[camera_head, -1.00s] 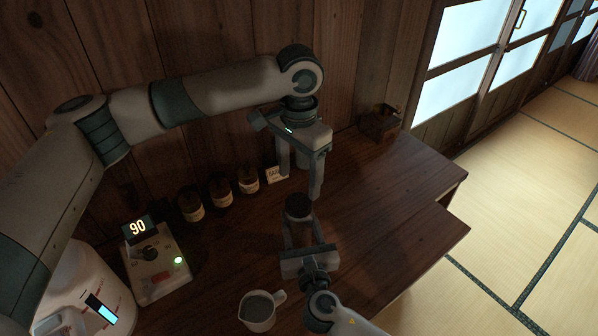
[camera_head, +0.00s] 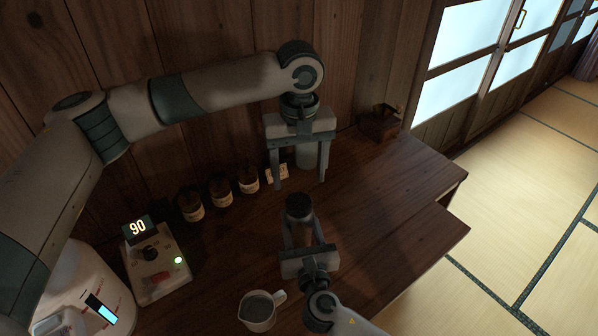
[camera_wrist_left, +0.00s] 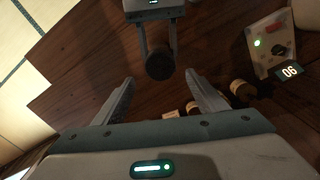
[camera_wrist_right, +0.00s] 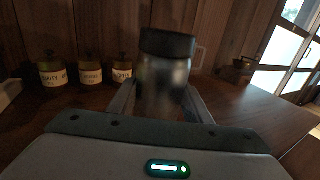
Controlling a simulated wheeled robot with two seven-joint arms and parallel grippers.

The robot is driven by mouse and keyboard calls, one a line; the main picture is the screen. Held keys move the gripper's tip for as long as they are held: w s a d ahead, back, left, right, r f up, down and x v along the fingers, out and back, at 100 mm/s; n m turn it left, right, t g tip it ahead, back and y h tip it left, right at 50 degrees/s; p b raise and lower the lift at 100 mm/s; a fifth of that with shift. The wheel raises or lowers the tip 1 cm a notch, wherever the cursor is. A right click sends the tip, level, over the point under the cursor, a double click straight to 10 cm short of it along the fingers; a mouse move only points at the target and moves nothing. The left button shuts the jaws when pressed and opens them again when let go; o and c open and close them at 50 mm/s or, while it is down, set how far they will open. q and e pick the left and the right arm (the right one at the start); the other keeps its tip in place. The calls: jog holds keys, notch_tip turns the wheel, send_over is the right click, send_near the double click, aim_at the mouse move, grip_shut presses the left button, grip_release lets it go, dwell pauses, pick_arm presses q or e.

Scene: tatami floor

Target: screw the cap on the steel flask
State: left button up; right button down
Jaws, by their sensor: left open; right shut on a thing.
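The steel flask (camera_wrist_right: 163,85) stands upright between the fingers of my right gripper (camera_head: 302,234), which is shut on it. A black cap (camera_wrist_right: 168,43) sits on top of the flask's mouth; how tightly it is seated cannot be told. The cap shows as a dark disc in the head view (camera_head: 298,202) and the left wrist view (camera_wrist_left: 159,66). My left gripper (camera_head: 297,181) is open and empty, pointing down, above and behind the flask in the head view. Its fingers are apart from the cap.
Several labelled jars (camera_head: 221,190) and a small card (camera_head: 277,174) line the wall. A control box reading 90 (camera_head: 158,265) and a white appliance (camera_head: 88,290) stand left. A grey cup (camera_head: 258,310) is in front. A wooden box (camera_head: 380,122) is at back right. The right tabletop is clear.

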aim_at(299, 201)
pick_arm(q)
jog(key=shift+f, duration=0.1)
jog(key=shift+f, duration=3.95)
jog(key=c, duration=1.1)
